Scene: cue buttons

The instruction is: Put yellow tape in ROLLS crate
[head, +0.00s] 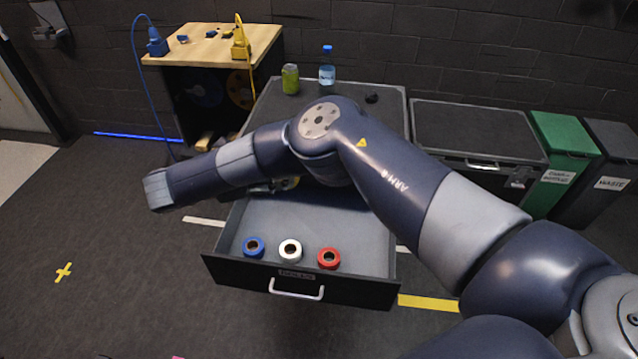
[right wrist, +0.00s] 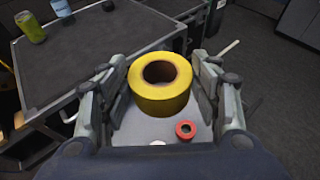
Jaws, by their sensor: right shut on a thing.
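The yellow tape (right wrist: 162,88) is a thick roll with a brown core. My right gripper (right wrist: 160,92) is shut on it, with a finger on either side in the right wrist view. In the head view my right arm hides most of this gripper. The ROLLS crate (head: 347,282) is an open, drawer-like grey bin with a dark labelled front and a white handle. Blue tape (head: 254,247), white tape (head: 290,251) and red tape (head: 328,259) lie in a row near its front. In the right wrist view the yellow tape is above the crate floor. My left gripper is not in view.
A dark cabinet top holds a green can (head: 290,79), a blue-capped bottle (head: 327,70) and a small dark object (head: 372,97). A wooden-topped bench (head: 205,45) stands at the back left. A black case (head: 478,135), a green bin (head: 563,150) and a WASTE bin (head: 612,165) stand right.

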